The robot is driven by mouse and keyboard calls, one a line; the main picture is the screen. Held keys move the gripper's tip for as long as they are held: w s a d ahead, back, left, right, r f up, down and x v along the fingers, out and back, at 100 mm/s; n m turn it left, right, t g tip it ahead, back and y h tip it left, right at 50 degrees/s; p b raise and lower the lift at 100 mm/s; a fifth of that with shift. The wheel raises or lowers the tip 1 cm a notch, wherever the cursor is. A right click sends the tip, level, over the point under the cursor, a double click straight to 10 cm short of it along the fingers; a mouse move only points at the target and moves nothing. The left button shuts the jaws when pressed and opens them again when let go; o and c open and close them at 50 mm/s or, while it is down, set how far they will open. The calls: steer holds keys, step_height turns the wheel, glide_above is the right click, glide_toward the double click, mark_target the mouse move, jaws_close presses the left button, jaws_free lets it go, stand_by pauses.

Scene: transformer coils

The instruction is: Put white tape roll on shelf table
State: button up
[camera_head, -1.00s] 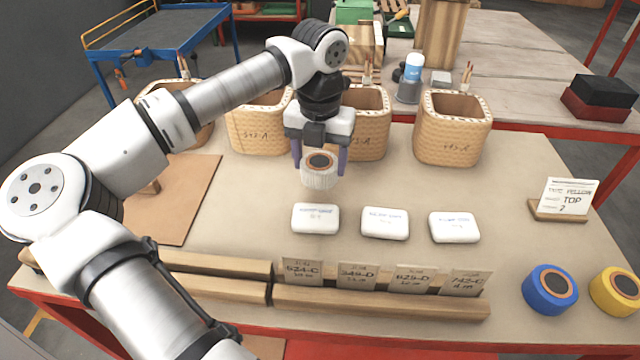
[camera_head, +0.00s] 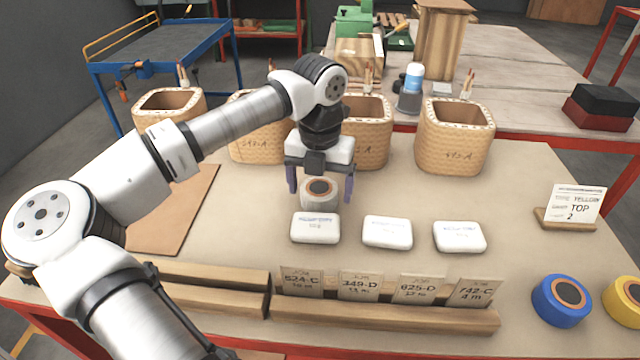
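The white tape roll (camera_head: 318,198) has a dark core with a brown ring and sits flat, apparently on the near table (camera_head: 400,175), just behind the left white packet. My gripper (camera_head: 320,190) points down over it. Its two purple fingers stand on either side of the roll with a visible gap at each side, so it looks open. The roll's contact with the table is partly hidden by the packet. Which surface is the shelf table is not labelled; a blue-framed cart (camera_head: 160,45) stands at the back left and a red shelf (camera_head: 262,32) behind it.
Three white packets (camera_head: 387,232) lie in front of the roll. Several woven baskets (camera_head: 455,140) stand behind. Wooden card holders (camera_head: 390,313) line the front edge. A blue roll (camera_head: 561,300), a yellow roll (camera_head: 626,300) and a sign (camera_head: 574,203) are at right.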

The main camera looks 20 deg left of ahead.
mark_target(319, 187)
step_height(319, 187, up, 12)
steer(key=shift+r, duration=0.15)
stand_by(0.5)
stand_by(0.4)
